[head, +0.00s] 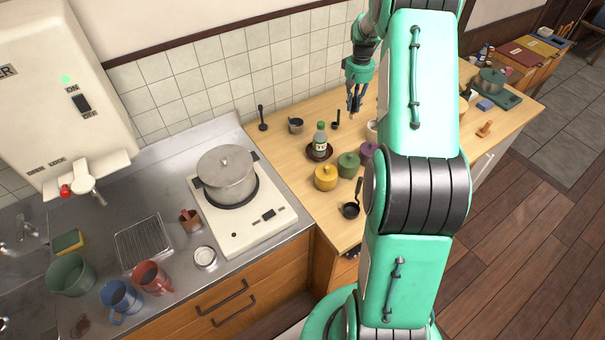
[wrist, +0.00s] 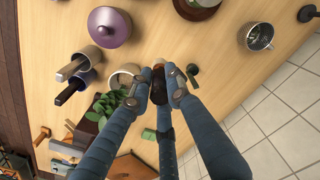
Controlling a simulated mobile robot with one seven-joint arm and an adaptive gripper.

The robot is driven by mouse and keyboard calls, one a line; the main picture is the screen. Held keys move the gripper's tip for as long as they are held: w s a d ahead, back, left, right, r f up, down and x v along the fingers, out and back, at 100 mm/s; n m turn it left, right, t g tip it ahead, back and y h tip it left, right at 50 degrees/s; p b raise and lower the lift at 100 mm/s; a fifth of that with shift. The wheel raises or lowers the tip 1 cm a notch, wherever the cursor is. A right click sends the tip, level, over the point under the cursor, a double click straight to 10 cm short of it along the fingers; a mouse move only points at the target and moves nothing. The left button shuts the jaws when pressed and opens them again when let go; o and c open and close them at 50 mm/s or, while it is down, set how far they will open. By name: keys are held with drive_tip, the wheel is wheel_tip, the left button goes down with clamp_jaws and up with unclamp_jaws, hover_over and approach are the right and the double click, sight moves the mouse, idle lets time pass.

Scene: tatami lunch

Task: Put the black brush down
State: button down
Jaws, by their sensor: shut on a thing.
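My gripper (wrist: 160,88) is shut on a small dark thing with a brown part (wrist: 158,78), seen between its blue fingers in the wrist view. It is probably the black brush, but the fingers hide most of it. In the head view my gripper (head: 354,108) points down over the back part of the wooden counter (head: 285,110), near the tiled wall. I cannot tell whether the held thing touches the counter.
A purple lidded pot (wrist: 109,27) and a potted plant (wrist: 108,104) show in the wrist view. Bare wood lies between these things.

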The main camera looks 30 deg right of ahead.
drive_tip(key=s+a+n+b, duration=0.1)
drive_tip(key=s+a, duration=0.5)
drive_tip(key=a, duration=0.5)
drive_tip(key=s+a+n, duration=0.1)
drive_tip(key=s+a, duration=0.6)
drive_tip(key=a, duration=0.4)
drive_tip(key=s+a+b, duration=0.1)
drive_tip(key=s+a, duration=0.5)
drive_tip(key=a, duration=0.5)
wheel_tip(320, 180, down, 10)
drive_tip(key=w+d, duration=0.2)
drive_tip(key=w, duration=0.5)
drive_tip(key=w+d+f+b, duration=0.1)
drive_tip(key=w+d, duration=0.2)
drive_tip(key=w, duration=0.5)
drive_tip(key=shift+f, duration=0.3)
drive_tip(key=shift+f+b, duration=0.55)
drive_tip(key=shift+f, duration=1.15)
drive_tip(key=shift+f, duration=0.2)
